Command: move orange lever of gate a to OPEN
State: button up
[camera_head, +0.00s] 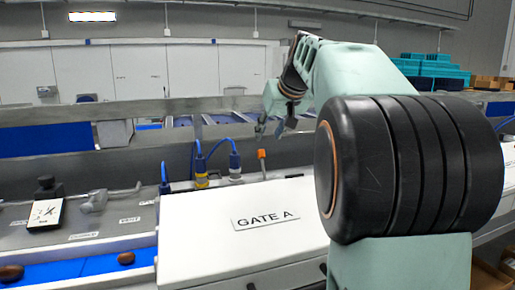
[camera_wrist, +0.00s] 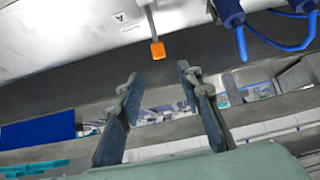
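The orange-tipped lever (camera_head: 262,155) stands up behind the white box marked GATE A (camera_head: 243,247). In the wrist view its orange tip (camera_wrist: 157,51) hangs on a thin grey rod, just beyond the gap between my fingertips. My gripper (camera_head: 270,128) is above and close to the lever in the head view. Its two fingers are spread apart and empty in the wrist view (camera_wrist: 157,75). The lever appears apart from both fingers. No OPEN marking is readable in either view.
Blue cable connectors (camera_head: 234,163) stand just left of the lever and show in the wrist view (camera_wrist: 228,12). A grey rail (camera_head: 120,160) runs behind the box. A blue belt with brown dates (camera_head: 126,258) lies at left. Space above the box is free.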

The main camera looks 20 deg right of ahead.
aim_at(261, 150)
jog(key=x, duration=1)
jog(key=shift+f+p, duration=0.15)
jog(key=shift+p, duration=0.25)
grip_shut()
